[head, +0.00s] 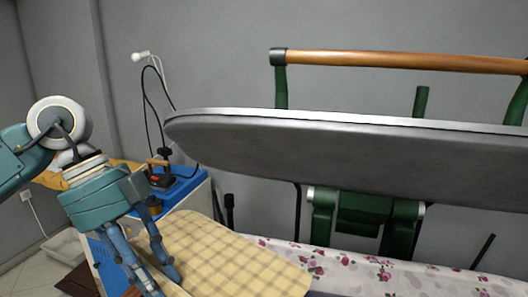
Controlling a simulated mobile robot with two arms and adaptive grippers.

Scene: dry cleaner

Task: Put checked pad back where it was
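The checked pad (230,262) is pale yellow with brown lines. It lies at the bottom centre-left of the head view, over the left end of a flowered cover. My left gripper (164,284) comes down from the left over the pad's left edge. Its two fingers are spread at the base and closer together near the tips, with pad cloth beside and between them. I cannot tell whether they pinch the pad. The finger ends are near the lower frame edge. My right gripper is not in view.
A grey press head (330,150) with a wooden handle (400,61) and green arms hangs raised over the flowered cover (375,272). A blue-topped cabinet (185,187) with an iron-like tool and cords stands behind my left gripper. Grey walls close off the back.

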